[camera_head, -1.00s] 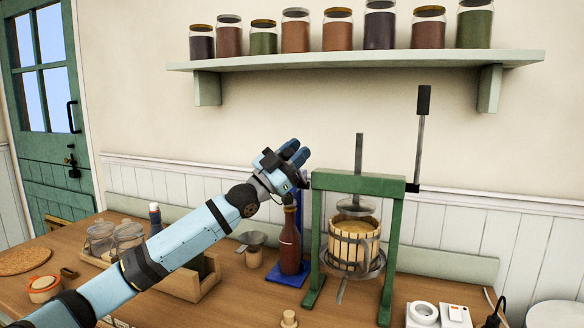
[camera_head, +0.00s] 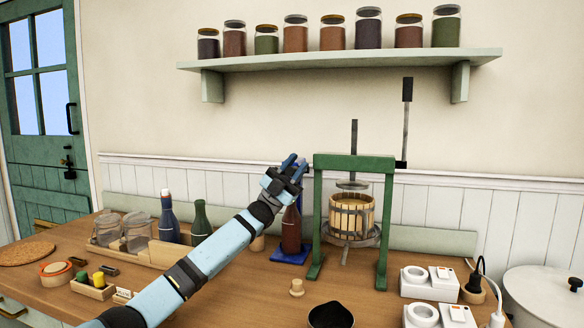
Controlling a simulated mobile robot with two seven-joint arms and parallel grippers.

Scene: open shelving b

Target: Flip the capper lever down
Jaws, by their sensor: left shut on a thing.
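The blue bottle capper (camera_head: 290,258) stands on the wooden counter with a dark red-brown bottle (camera_head: 291,230) upright on its base. My left gripper (camera_head: 293,163) is at the top of the capper, just above the bottle's neck. Its blue fingers are shut on the capper lever, which the gripper and wrist almost wholly hide. My left arm comes in from the lower left and covers part of the counter. My right gripper is not in view.
A green-framed press (camera_head: 355,163) with a slatted wooden basket and a tall black-handled bar stands close to the right. A wooden tray (camera_head: 150,250) with jars and bottles is at left. A stopper (camera_head: 297,288) and dark bowl (camera_head: 331,315) lie in front.

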